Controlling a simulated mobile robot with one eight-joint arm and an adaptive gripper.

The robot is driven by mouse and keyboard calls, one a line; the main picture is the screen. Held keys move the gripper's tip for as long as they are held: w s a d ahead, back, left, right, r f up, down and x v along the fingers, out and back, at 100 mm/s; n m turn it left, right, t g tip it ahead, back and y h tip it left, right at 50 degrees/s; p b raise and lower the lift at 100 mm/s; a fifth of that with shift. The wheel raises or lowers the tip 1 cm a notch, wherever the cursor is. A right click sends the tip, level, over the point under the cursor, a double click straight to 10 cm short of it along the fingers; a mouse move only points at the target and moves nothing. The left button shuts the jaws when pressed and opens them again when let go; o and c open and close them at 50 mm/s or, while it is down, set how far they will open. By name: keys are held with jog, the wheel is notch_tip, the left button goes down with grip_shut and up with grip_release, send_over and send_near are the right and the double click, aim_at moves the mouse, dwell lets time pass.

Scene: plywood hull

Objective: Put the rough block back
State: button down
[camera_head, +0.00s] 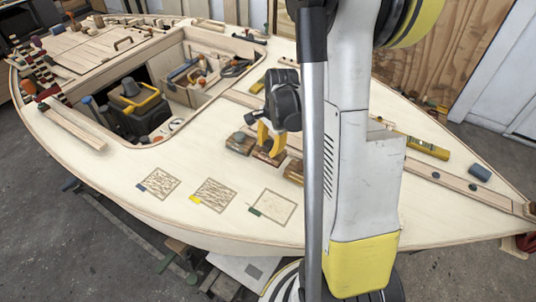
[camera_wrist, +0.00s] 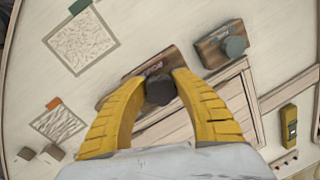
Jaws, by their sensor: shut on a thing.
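My gripper (camera_head: 265,138) has its yellow fingers shut on the dark knob of a brown wooden block (camera_head: 269,156). In the wrist view, my gripper (camera_wrist: 160,82) encloses the knob, and the block (camera_wrist: 150,67) shows beyond it with small lettering that I cannot read. I cannot tell whether the block touches the deck. A second brown block (camera_head: 240,143) sits just left of it, and a third block (camera_head: 294,171) lies to the right, partly behind my arm. A block with a grey knob shows in the wrist view (camera_wrist: 212,46).
Three outlined squares lie on the pale deck: blue-tabbed (camera_head: 158,182), yellow-tabbed (camera_head: 214,192) and green-tabbed (camera_head: 272,206). The open cockpit (camera_head: 135,78) holds a black and yellow tool box (camera_head: 140,105). A yellow level (camera_head: 427,148) lies to the right. The front deck edge is clear.

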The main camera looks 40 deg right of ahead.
aim_at(268, 142)
jog(key=w+d+f, duration=0.1)
jog(key=w+d+f+b, duration=0.1)
jog(key=w, duration=0.1)
jog(key=shift+w+d+f, duration=0.2)
jog(key=shift+d+f, duration=0.05)
jog(key=shift+f, duration=0.1)
notch_tip(268, 142, down, 4)
jog(key=shift+b, duration=0.95)
jog(key=shift+r, duration=0.15)
jog(key=c, duration=1.4)
grip_release()
jog(key=shift+f, duration=0.25)
jog(key=shift+c, duration=0.2)
jog(key=o, duration=0.4)
jog(key=shift+r, duration=0.1)
jog(key=shift+o, duration=0.2)
